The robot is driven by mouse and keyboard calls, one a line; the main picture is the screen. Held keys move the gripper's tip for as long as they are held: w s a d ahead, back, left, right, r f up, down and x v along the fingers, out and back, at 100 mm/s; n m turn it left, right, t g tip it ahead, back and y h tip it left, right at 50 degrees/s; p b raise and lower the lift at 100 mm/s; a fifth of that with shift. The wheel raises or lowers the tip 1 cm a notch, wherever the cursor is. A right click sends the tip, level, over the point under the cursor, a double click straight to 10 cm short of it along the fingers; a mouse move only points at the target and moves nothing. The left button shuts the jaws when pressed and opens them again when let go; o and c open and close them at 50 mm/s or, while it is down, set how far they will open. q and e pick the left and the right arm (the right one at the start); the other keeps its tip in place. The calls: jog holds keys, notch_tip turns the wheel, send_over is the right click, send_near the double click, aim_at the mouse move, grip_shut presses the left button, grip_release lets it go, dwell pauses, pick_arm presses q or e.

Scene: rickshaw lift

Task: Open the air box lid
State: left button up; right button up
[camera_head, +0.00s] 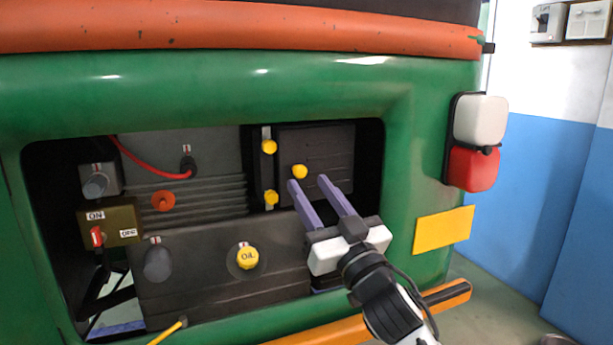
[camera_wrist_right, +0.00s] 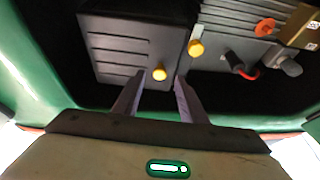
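The air box appears to be the dark grey box (camera_head: 330,150) in the upper right of the green vehicle's rear opening. Its front face is the closed lid, with a round yellow knob (camera_head: 300,171) near its lower left. Two more yellow knobs (camera_head: 269,146) sit on a strip along its left side. My right gripper (camera_head: 307,181) is open, its two purple fingers pointing at the lid. In the right wrist view the lid knob (camera_wrist_right: 160,73) shows between the spread fingertips, with nothing gripped. I cannot tell how far the tips are from it. My left gripper is out of view.
The green body frame (camera_head: 400,120) surrounds the opening closely. Below the box is a dark engine block with a yellow oil cap (camera_head: 247,258). An ON switch box (camera_head: 110,225) and a red cable (camera_head: 150,167) are at left. An orange bumper (camera_head: 320,332) runs below.

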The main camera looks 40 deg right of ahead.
aim_at(322, 166)
jog(key=shift+x, duration=1.45)
grip_shut()
